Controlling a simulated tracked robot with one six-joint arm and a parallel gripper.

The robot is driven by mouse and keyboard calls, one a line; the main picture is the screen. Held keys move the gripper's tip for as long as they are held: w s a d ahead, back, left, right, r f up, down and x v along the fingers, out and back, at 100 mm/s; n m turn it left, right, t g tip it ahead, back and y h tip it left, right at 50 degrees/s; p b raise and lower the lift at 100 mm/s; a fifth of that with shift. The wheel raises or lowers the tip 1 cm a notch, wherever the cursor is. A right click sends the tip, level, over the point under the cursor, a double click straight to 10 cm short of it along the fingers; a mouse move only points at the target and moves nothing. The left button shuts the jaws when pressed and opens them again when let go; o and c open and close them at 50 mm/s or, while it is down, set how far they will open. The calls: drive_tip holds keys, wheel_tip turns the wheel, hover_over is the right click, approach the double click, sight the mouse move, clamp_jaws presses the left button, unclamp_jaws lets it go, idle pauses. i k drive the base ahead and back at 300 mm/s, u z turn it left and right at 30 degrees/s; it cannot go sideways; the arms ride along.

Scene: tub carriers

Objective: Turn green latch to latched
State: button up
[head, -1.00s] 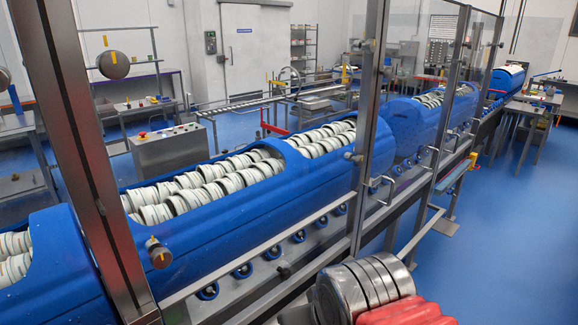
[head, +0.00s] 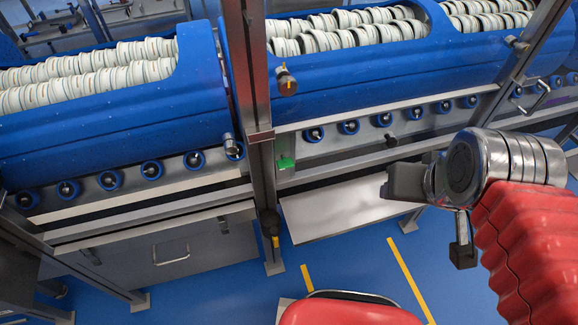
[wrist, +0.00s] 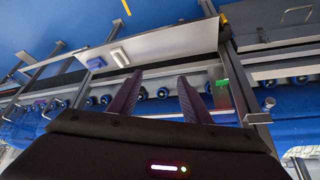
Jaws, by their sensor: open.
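The small green latch (head: 286,163) sits on a metal plate beside the upright steel post, below the blue carrier housing, in the head view. It also shows in the wrist view (wrist: 222,86), just right of the right finger. I cannot tell its set position. My gripper (head: 388,190) is to the right of the latch in the head view, apart from it. In the wrist view my gripper (wrist: 158,80) has its two dark fingers spread, with nothing held between them.
A steel rail (head: 390,118) and a row of blue rollers (head: 350,127) run behind. A grey panel (head: 350,205) lies below. Blue floor is open in front.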

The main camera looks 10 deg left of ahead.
sight(284, 164)
drive_tip(key=z, duration=1.3)
drive_tip(key=k, duration=0.85)
drive_tip(key=u, duration=1.5)
